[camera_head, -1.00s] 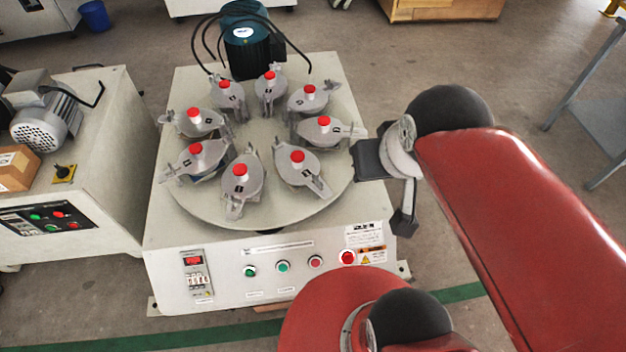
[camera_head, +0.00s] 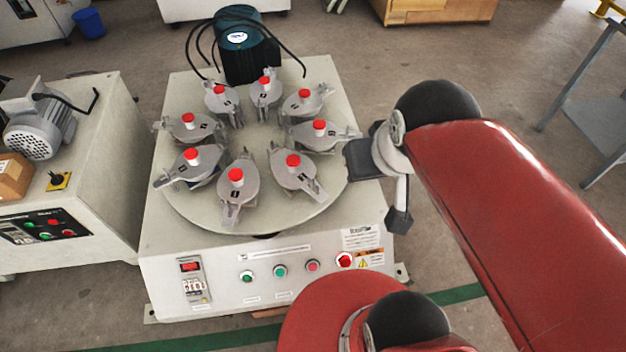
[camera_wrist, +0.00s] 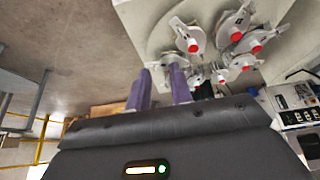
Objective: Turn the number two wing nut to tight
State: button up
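Several grey clamps with red knobs and wing-shaped ends sit in a ring on a round plate (camera_head: 270,222). Their number labels are too small to read, so I cannot tell which wing nut is number two. The clamp nearest my gripper (camera_head: 360,160) is the right-hand one (camera_head: 318,136), whose winged end points right. In the head view my gripper is at the plate's right edge, apart from that clamp; its fingertips cannot be made out. In the wrist view my gripper (camera_wrist: 160,71) shows two purple fingers spread apart with nothing between them. A red-knobbed clamp (camera_wrist: 190,36) lies beyond them.
The plate stands on a white machine (camera_head: 215,262) with front buttons. A dark motor (camera_head: 243,50) with black cables stands at its back. Another white machine (camera_head: 95,170) is on the left, a grey table (camera_head: 600,120) on the right. Open floor lies between the machine and grey table.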

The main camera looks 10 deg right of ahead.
jog(key=shift+o, duration=0.4)
jog(key=w+a+f+n+g+b, duration=0.3)
jog(key=w+f, duration=0.4)
jog(key=w, duration=0.3)
jog(key=shift+f+b, duration=0.15)
jog(key=shift+b, duration=0.25)
jog(key=n+g+b, duration=0.2)
jog(key=n, duration=0.1)
send_over(312, 181)
notch_tip(312, 181, down, 9)
jog(key=shift+s+d+r, duration=0.1)
jog(key=shift+s, duration=0.05)
jog(key=shift+f+b, duration=0.3)
jog(key=shift+f, duration=0.4)
notch_tip(312, 181, down, 7)
jog(key=shift+b, duration=0.65)
grip_shut()
